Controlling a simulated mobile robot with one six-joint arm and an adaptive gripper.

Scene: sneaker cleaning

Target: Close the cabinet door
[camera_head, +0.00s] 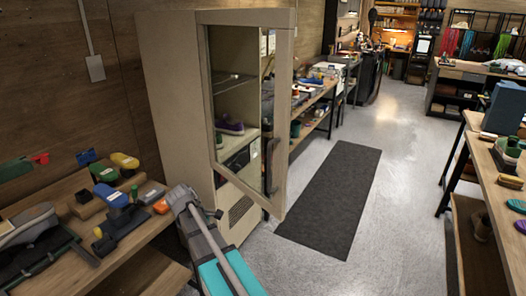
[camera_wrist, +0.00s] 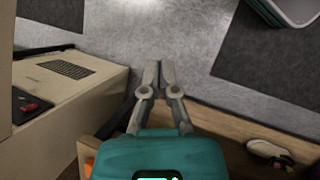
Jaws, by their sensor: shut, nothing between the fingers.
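The tall beige cabinet (camera_head: 168,95) stands against the wall in the head view. Its glass-paned door (camera_head: 285,110) is open, swung out over the floor, with its free edge at the right. A dark handle (camera_head: 272,163) is near that edge. The cabinet's lower front with a vent (camera_wrist: 62,69) shows at the left of the wrist view. My gripper (camera_wrist: 158,66) is shut and empty, its two grey fingers together above the floor to the right of the vent. My arm rises in front of the cabinet in the head view; the fingertips are not clear there.
A purple sneaker (camera_head: 230,127) sits on a shelf inside the cabinet. A cluttered workbench (camera_head: 75,182) is at the left, close to my arm. A dark mat (camera_head: 335,195) lies on open floor right of the door. Another table (camera_head: 487,160) stands at the right.

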